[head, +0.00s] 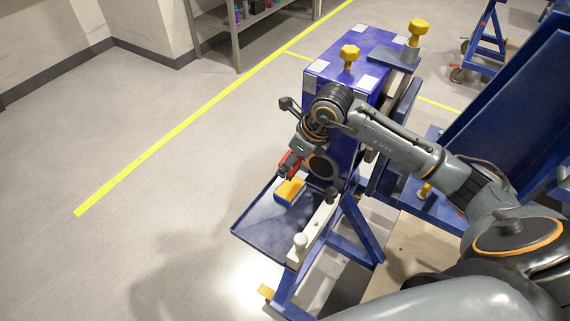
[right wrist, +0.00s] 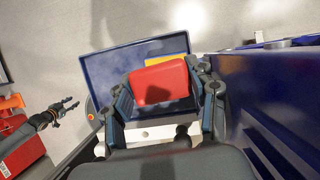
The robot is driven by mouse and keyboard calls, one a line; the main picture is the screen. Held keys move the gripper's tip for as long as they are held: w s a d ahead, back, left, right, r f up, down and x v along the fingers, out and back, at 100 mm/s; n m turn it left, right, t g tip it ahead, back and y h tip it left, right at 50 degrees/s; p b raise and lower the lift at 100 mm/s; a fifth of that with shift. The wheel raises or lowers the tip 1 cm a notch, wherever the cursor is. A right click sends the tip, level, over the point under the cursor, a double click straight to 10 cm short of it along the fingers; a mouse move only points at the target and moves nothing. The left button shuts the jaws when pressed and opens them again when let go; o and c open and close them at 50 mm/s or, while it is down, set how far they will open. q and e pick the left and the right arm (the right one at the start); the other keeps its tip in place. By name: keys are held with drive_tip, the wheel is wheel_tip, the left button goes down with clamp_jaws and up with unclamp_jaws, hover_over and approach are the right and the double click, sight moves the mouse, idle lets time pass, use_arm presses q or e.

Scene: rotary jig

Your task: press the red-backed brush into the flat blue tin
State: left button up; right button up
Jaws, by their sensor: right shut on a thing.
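My right gripper (head: 290,167) is shut on the red-backed brush (head: 288,160). In the right wrist view the red back of the brush (right wrist: 158,82) shows between the fingers of my right gripper (right wrist: 162,100). The flat blue tin (head: 290,201), with a yellow-orange top, sits on a blue tray just below the brush. In the right wrist view the brush hides most of the tin, and a yellow strip of it (right wrist: 166,61) shows past the brush. Whether brush and tin touch is unclear. My left gripper (right wrist: 66,107) is open and empty, away to the left.
The blue tray (head: 258,235) has bare room around the tin. A white bar (head: 318,228) runs along its near edge. The tall blue jig (head: 328,72) with yellow knobs stands close behind. A red box (right wrist: 22,150) lies at the left of the right wrist view.

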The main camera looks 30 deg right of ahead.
drive_tip(key=shift+f+b, duration=0.65)
drive_tip(key=shift+f, duration=0.5)
use_arm(q)
drive_tip(key=shift+s+d+f+b, duration=0.1)
drive_tip(key=shift+s+f+b, duration=0.3)
drive_tip(key=shift+f, duration=0.45)
drive_tip(key=shift+s+d+f+b, duration=0.1)
drive_tip(key=shift+s+f+b, duration=0.05)
drive_tip(key=shift+f+b, duration=0.6)
use_arm(e)
drive_tip(key=shift+f, duration=1.85)
use_arm(q)
drive_tip(key=shift+w+a+f+b, duration=0.1)
drive_tip(key=shift+f+b, duration=0.2)
drive_tip(key=shift+f, duration=0.25)
use_arm(e)
drive_tip(key=shift+f, duration=0.5)
use_arm(q)
drive_tip(key=shift+f, duration=0.2)
use_arm(e)
drive_tip(key=shift+s+f, duration=0.1)
drive_tip(key=shift+f, duration=0.05)
drive_tip(key=shift+r+p, duration=1.9)
drive_tip(key=shift+r, duration=1.75)
use_arm(q)
wheel_tip(320, 180, up, 4)
drive_tip(key=shift+r, duration=0.1)
